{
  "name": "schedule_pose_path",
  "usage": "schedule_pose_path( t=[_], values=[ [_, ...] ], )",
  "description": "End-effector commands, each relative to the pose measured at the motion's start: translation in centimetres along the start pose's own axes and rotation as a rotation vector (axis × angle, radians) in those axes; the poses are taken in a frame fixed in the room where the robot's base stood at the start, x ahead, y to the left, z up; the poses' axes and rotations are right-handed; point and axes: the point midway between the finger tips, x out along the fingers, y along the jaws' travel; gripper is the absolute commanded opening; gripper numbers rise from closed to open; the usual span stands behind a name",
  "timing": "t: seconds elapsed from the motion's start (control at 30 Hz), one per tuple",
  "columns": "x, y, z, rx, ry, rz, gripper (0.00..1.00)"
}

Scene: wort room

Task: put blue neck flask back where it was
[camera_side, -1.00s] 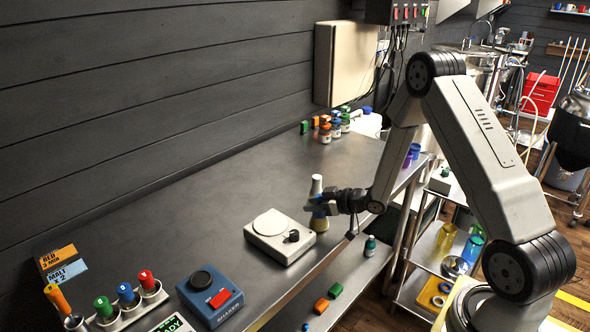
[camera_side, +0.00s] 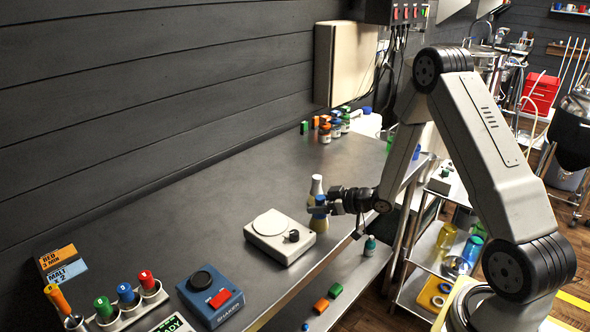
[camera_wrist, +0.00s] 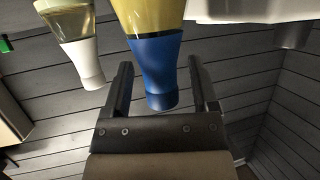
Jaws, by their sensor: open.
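The blue neck flask (camera_side: 319,224) stands upright on the grey bench near its front edge, just right of a white device. Its yellow body and blue neck (camera_wrist: 154,62) show in the wrist view. My gripper (camera_side: 322,208) is open at the neck. In the wrist view, its two dark fingers (camera_wrist: 160,82) lie on either side of the blue neck, with gaps visible. A white neck flask (camera_side: 316,185) stands close behind; it also shows left of my fingers in the wrist view (camera_wrist: 82,62).
The white device with a round plate (camera_side: 268,224) is left of the flasks. A blue shaker (camera_side: 209,296) and a rack of coloured tubes (camera_side: 127,305) are at front left. The middle of the bench is clear.

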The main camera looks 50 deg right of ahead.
Motion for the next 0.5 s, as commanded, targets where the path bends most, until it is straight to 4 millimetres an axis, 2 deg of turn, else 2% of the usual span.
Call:
schedule_pose_path(
  t=[0.5],
  values=[
    [-8.1, 0.1, 0.0, 0.001, 0.001, 0.004, 0.75]
  ],
)
